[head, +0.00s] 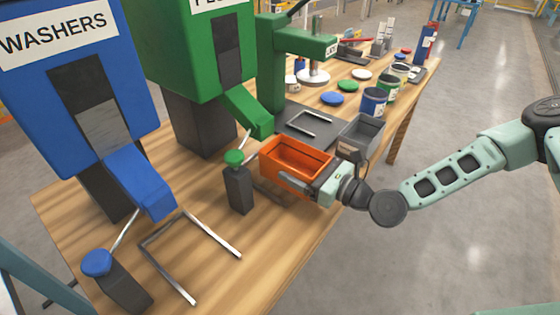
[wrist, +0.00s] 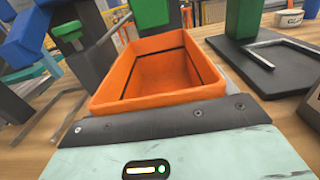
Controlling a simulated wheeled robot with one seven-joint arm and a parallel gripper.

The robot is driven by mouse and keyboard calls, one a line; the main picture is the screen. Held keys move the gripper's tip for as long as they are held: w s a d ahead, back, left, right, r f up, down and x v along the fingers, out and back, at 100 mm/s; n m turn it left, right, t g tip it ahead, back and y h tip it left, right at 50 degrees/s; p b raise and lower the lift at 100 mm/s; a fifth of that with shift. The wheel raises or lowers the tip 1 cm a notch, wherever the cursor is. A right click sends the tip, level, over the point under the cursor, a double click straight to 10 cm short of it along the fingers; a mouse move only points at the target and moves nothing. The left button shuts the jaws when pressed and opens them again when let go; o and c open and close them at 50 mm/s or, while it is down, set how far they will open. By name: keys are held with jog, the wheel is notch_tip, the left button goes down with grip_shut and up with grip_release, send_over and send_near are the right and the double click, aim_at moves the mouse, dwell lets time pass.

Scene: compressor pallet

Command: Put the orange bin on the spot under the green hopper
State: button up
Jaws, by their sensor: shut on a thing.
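The orange bin (head: 292,172) is upright and looks empty. My gripper (head: 326,184) is shut on its near right wall. The green hopper (head: 195,45) stands behind and left of the bin, and its chute (head: 246,112) slopes down toward the bin's back left corner. In the wrist view the bin (wrist: 112,92) lies just beyond my gripper (wrist: 165,122), with the green chute (wrist: 150,12) past its far edge. The spot under the hopper is mostly hidden by the bin. I cannot tell whether the bin touches the table.
A green-knobbed lever (head: 236,180) stands close left of the bin. The blue washers hopper (head: 75,75) and a metal U-frame (head: 185,245) are farther left. A grey bin (head: 362,135) and a green press (head: 275,60) are close right and behind. Cans (head: 374,102) stand farther back.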

aim_at(271, 151)
jog(key=p+x, duration=0.1)
jog(key=x, duration=0.6)
jog(key=shift+s+f+p, duration=0.1)
jog(key=shift+f+p, duration=0.25)
jog(key=shift+f, duration=1.4)
jog(key=shift+f, duration=0.2)
jog(key=o, duration=0.9)
jog(key=shift+r, duration=0.3)
jog(key=b+v, duration=0.1)
jog(key=v, duration=0.4)
jog(key=b+v, duration=0.1)
jog(key=v, duration=0.4)
jog(key=shift+s+d+f+b, duration=0.15)
jog(key=shift+d+f+b, duration=0.1)
jog(key=shift+b, duration=0.1)
jog(key=shift+v, duration=0.8)
jog(key=shift+r, duration=0.15)
